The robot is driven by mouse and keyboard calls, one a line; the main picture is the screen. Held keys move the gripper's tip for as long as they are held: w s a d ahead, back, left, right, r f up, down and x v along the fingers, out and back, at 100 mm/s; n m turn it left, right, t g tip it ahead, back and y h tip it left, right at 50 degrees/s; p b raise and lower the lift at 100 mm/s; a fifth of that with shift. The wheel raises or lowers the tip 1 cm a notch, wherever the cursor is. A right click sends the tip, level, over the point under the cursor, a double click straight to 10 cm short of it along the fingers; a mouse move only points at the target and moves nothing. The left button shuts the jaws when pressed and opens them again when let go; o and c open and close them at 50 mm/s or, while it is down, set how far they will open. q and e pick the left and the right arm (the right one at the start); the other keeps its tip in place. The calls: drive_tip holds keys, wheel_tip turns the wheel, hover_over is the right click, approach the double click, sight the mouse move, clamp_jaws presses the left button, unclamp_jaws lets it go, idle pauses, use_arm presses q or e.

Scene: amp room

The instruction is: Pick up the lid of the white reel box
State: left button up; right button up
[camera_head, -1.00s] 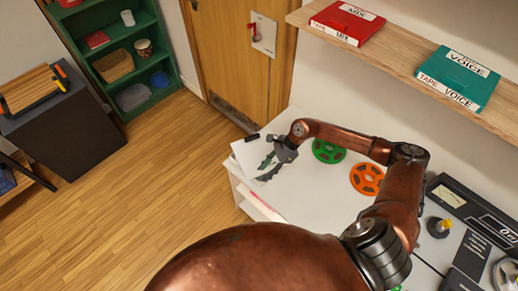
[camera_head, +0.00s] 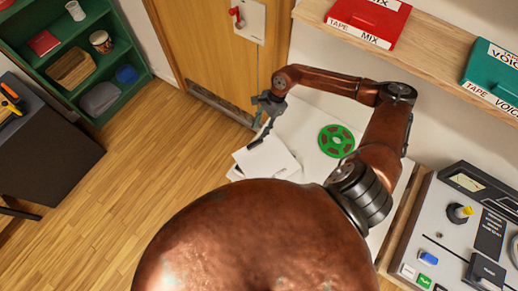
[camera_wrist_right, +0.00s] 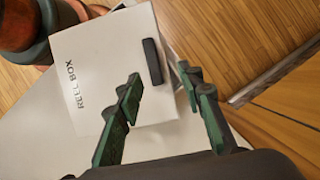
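The white reel box (camera_wrist_right: 105,75) lies on the white table and carries the printed words "REEL BOX" in the right wrist view. A short black bar, the handle (camera_wrist_right: 152,62), stands on its lid near one edge. The box also shows in the head view (camera_head: 268,160), at the table's left end. My right gripper (camera_wrist_right: 160,73) is open and empty, with its green-padded fingers apart over the box. The handle lies in line with the gap between the fingertips; contact cannot be told. In the head view the right gripper (camera_head: 262,118) is near the box. My left gripper is not in view.
A green reel (camera_head: 336,140) lies on the table right of the box. A control console (camera_head: 450,240) stands at the right. A shelf (camera_head: 440,45) with red (camera_head: 368,20) and teal (camera_head: 493,70) tape boxes hangs above. A wooden door (camera_head: 235,60) is behind the table.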

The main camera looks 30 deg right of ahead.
sight(255, 142)
drive_tip(key=shift+s+a+f, duration=0.1)
drive_tip(key=shift+a+f, duration=0.15)
drive_tip(key=shift+f, duration=0.15)
drive_tip(key=x, duration=0.2)
drive_tip(key=shift+s+a+f+p, duration=0.15)
drive_tip(key=shift+s+f+p, duration=0.05)
drive_tip(key=shift+s+p, duration=0.1)
drive_tip(key=shift+s+p+x, duration=0.2)
drive_tip(key=shift+p+x, duration=0.1)
drive_tip(key=shift+x, duration=1.8)
drive_tip(key=c, duration=0.7)
clamp_jaws()
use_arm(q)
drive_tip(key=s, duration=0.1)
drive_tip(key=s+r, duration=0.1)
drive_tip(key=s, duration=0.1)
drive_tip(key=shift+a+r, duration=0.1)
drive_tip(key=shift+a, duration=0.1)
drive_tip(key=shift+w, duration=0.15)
